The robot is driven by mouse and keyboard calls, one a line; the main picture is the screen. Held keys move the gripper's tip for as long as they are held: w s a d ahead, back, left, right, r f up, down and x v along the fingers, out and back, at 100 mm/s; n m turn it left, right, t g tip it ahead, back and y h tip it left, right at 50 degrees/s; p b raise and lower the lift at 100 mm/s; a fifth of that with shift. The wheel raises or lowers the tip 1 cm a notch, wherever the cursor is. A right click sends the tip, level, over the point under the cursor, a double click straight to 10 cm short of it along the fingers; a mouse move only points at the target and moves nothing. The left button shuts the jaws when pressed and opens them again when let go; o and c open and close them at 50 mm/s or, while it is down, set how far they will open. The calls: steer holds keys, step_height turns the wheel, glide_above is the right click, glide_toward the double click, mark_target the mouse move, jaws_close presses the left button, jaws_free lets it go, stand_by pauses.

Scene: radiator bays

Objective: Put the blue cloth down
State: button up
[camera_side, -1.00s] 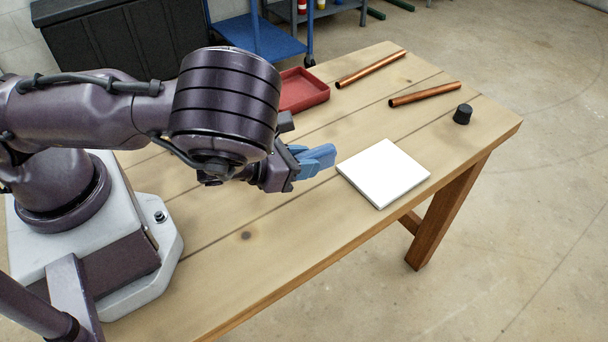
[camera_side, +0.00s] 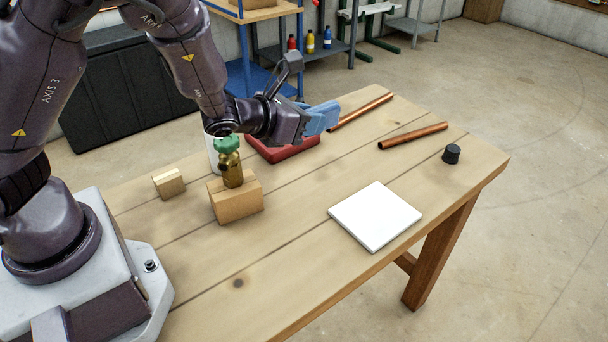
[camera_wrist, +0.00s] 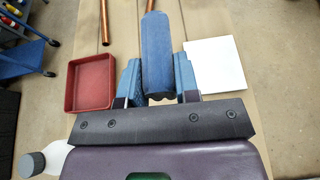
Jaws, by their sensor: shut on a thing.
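The blue cloth (camera_side: 322,117) is a rolled or folded bundle held in my gripper (camera_side: 305,122), raised above the table near the red tray. In the wrist view the blue cloth (camera_wrist: 157,50) stands out between the two blue-tipped fingers of my gripper (camera_wrist: 158,82), which are shut on it. The cloth touches nothing else that I can see. The red tray (camera_side: 283,151) is partly hidden behind my gripper in the side view; in the wrist view the tray (camera_wrist: 90,84) looks empty and lies left of the cloth.
A white square plate (camera_side: 375,216) lies on the wooden table (camera_side: 300,270). A brass valve with a green cap (camera_side: 230,162) stands on a wooden block (camera_side: 236,201). A small block (camera_side: 169,184), two copper pipes (camera_side: 413,136) and a black cap (camera_side: 451,154) lie around. The front table is clear.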

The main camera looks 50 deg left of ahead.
steer(key=shift+w+a+f+y, duration=0.1)
steer(key=shift+w+a+y, duration=0.2)
steer(key=shift+w+a, duration=0.15)
steer(key=w+f+n, duration=0.1)
steer(key=f, duration=0.1)
steer(key=n+g+y, duration=0.8)
steer(key=n+y, duration=0.4)
steer(key=n, duration=0.1)
glide_above(307, 182)
step_height(307, 182, down, 7)
steer(key=shift+g, duration=0.3)
step_height(307, 182, down, 9)
steer(key=shift+a+f, duration=0.1)
steer(key=shift+f, duration=0.1)
steer(key=shift+f, duration=0.1)
steer(key=o, duration=0.9)
steer(key=shift+o, duration=0.2)
